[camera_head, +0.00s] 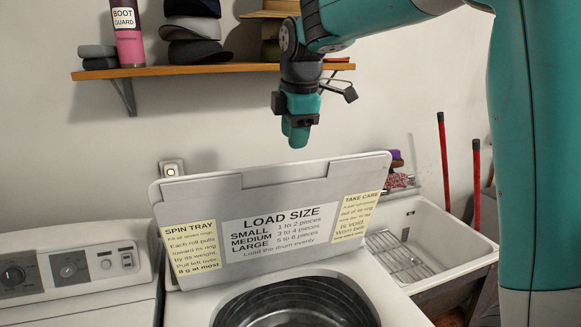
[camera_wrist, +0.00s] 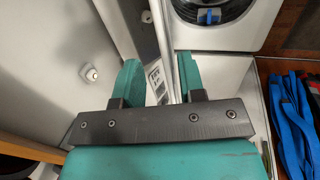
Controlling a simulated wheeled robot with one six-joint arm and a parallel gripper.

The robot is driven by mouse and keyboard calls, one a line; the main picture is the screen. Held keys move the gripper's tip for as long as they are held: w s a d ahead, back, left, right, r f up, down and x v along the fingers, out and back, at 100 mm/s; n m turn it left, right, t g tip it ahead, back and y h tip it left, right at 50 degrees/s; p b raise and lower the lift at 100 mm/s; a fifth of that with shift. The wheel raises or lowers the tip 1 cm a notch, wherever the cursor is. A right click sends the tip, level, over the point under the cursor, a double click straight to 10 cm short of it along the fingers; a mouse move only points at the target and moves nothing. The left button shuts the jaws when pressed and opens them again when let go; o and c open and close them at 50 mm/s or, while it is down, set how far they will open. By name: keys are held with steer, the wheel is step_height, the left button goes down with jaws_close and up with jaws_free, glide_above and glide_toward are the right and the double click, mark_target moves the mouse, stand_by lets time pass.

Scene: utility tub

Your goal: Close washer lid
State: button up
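The washer lid (camera_head: 270,180) is a pale panel standing open and leaning back behind the drum opening (camera_head: 295,305), with printed labels on its face. My gripper (camera_head: 295,138) hangs above the lid's top edge in the head view, fingers pointing down, with a visible gap above the lid. In the wrist view my gripper (camera_wrist: 159,78) shows two teal fingers apart, nothing held. The lid (camera_wrist: 164,35) shows there as a narrow slanted strip beyond the gap, with part of a label visible. The drum opening (camera_wrist: 212,8) is partly cut off at the top.
A wooden shelf (camera_head: 210,70) with hats and a pink bottle is on the wall beside my arm. A white sink (camera_head: 440,250) stands right of the washer. A second machine's control panel (camera_head: 70,270) is left. Blue cloth (camera_wrist: 292,115) lies at the wrist view's right.

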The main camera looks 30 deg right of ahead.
mark_target(291, 163)
steer(key=p+x, duration=0.2)
steer(key=x, duration=0.7)
steer(key=shift+w+f, duration=0.1)
steer(key=shift+f, duration=0.3)
jaws_close()
